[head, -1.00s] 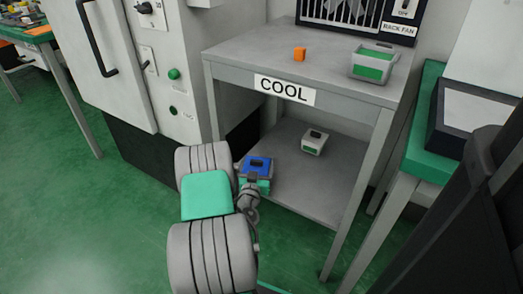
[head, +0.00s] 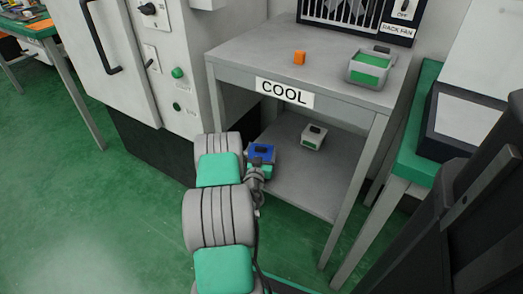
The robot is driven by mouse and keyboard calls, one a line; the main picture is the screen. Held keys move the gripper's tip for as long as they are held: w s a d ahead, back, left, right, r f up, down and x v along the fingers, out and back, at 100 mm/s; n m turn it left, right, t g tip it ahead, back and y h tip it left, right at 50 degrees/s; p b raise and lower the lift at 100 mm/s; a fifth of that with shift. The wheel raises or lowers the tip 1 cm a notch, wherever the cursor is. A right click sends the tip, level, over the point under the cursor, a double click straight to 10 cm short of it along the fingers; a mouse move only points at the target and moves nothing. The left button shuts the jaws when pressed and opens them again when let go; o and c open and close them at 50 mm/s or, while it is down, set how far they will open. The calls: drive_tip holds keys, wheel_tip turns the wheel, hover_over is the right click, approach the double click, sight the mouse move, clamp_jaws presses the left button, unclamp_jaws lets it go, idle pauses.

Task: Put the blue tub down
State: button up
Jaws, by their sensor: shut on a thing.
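The blue tub (head: 262,153) is a small box with a dark top piece, at the left front of the lower shelf (head: 302,184) of the table marked COOL. My gripper (head: 259,164) is shut on the tub from the near side. My arm comes from the bottom of the picture and hides part of the tub and the gripper's fingers. I cannot tell whether the tub touches the shelf.
The front right table leg (head: 352,195) bounds the shelf.

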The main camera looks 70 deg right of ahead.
drive_tip(key=shift+f, duration=0.2)
drive_tip(key=o, duration=1.5)
drive_tip(key=shift+r, duration=0.25)
drive_tip(key=shift+a+f, duration=0.15)
drive_tip(key=shift+a, duration=0.1)
drive_tip(key=b+v, duration=0.1)
drive_tip(key=v, duration=1)
drive_tip(key=shift+s+a+b, duration=0.2)
drive_tip(key=shift+a+b, duration=0.05)
drive_tip(key=shift+b, duration=0.05)
